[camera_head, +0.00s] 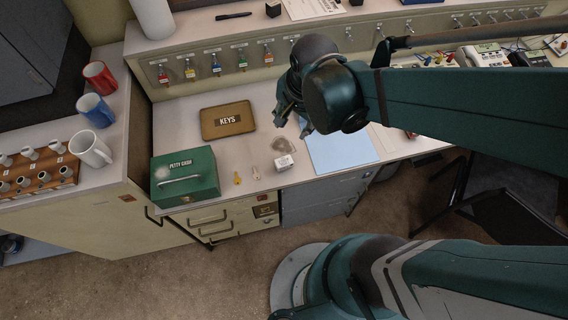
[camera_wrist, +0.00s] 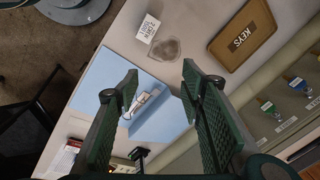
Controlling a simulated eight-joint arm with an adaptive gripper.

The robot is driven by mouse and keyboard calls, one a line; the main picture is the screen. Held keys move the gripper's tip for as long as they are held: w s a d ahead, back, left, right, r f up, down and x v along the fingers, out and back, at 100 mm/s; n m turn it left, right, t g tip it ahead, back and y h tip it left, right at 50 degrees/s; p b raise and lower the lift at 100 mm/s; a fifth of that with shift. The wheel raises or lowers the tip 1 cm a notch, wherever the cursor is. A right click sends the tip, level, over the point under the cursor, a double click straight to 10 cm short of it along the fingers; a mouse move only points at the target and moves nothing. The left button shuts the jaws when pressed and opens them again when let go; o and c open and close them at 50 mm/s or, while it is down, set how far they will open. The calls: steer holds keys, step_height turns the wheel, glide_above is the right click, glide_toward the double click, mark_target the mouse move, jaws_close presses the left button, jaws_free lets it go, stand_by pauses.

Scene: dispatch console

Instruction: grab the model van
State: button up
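A small, long white object (camera_wrist: 143,103), apparently the model van, lies on the blue mat (camera_wrist: 104,75) in the wrist view. It shows in the gap between my fingers, closer to the left one, with the mat visible around it. My gripper (camera_wrist: 158,88) is open with nothing between its fingers, and it appears to be above the desk. In the head view my gripper (camera_head: 293,125) hangs at the left edge of the blue mat (camera_head: 342,152). I cannot make out the van there; my arm covers part of that area.
A white box (camera_head: 284,162) stands left of the mat, beside a brownish patch (camera_head: 282,145). The KEYS tray (camera_head: 228,120), loose keys (camera_head: 237,178) and green petty cash box (camera_head: 185,176) are further left. A key-hook panel (camera_head: 215,68) runs along the back.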

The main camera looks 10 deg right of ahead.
mark_target(284, 161)
steer(key=a+f+m, duration=0.1)
steer(key=f, duration=0.1)
steer(key=s+a+f+m+g, duration=0.1)
steer(key=f+m, duration=0.1)
steer(key=f, duration=0.1)
steer(key=a+f+m+g+b, duration=0.1)
steer(key=f, duration=0.2)
steer(key=shift+s+f+m, duration=0.15)
steer(key=shift+m, duration=0.25)
steer(key=shift+s+a+f+m+g, duration=0.2)
steer(key=shift+f+m, duration=0.1)
steer(key=shift+f, duration=0.15)
steer(key=shift+s+a+f+m+g, duration=0.1)
steer(key=shift+s+f+m, duration=0.05)
steer(key=shift+f+m, duration=0.2)
steer(key=shift+f, duration=0.15)
steer(key=shift+d+f+b, duration=0.1)
steer(key=shift+f+b, duration=0.5)
steer(key=shift+f, duration=0.6)
steer(key=shift+f+b, duration=1.1)
steer(key=shift+f, duration=1.5)
steer(key=shift+c, duration=0.5)
steer(key=c, duration=0.9)
